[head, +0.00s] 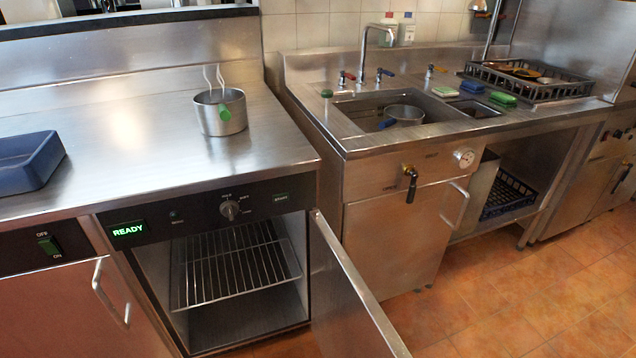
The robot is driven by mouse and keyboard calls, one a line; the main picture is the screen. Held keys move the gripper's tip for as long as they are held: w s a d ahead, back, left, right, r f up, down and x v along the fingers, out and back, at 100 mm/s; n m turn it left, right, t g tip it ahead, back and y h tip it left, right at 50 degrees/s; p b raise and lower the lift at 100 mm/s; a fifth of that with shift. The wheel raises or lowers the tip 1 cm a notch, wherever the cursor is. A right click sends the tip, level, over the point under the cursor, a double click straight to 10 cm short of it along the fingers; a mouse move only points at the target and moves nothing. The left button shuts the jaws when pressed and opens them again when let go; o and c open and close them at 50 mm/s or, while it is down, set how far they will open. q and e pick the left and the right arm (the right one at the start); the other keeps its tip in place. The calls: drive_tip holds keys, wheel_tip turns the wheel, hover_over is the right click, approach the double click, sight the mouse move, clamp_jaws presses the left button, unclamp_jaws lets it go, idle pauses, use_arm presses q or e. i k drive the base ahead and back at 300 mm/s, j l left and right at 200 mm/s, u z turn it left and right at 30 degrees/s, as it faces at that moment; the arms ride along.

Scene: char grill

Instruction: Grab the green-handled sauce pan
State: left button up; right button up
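The sauce pan (233,108) is a small metal pot. It stands upright on the steel counter above the open oven, left of the sink. Neither of my grippers shows in the head view.
A blue tray (30,160) sits on the counter at the left. The oven door (352,290) hangs open below the counter, jutting out front. A blue-handled pan (404,112) is in the sink (352,103). The counter around the pot is clear.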

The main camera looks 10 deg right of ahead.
sight(220, 113)
drive_tip(key=l+u, duration=0.25)
drive_tip(key=l, duration=0.25)
drive_tip(key=l+u, duration=0.3)
drive_tip(key=l, duration=0.2)
drive_tip(key=k+l+u, duration=0.1)
drive_tip(key=l+u, duration=0.15)
drive_tip(key=l, duration=0.25)
drive_tip(key=k+l+u, duration=0.1)
drive_tip(key=l+u, duration=0.2)
drive_tip(key=l, duration=0.2)
drive_tip(key=l+u, duration=0.35)
drive_tip(key=l, duration=0.35)
drive_tip(key=j, duration=0.55)
drive_tip(key=i+j, duration=0.15)
drive_tip(key=j, duration=0.25)
drive_tip(key=i+j+z, duration=0.15)
drive_tip(key=j, duration=0.2)
drive_tip(key=i+j, duration=0.15)
drive_tip(key=j, duration=0.25)
drive_tip(key=i+j+z, duration=0.1)
drive_tip(key=j, duration=0.3)
drive_tip(key=i+z, duration=0.1)
drive_tip(key=i, duration=0.5)
drive_tip(key=i+j+z, duration=0.15)
drive_tip(key=i, duration=0.4)
drive_tip(key=i+l, duration=0.2)
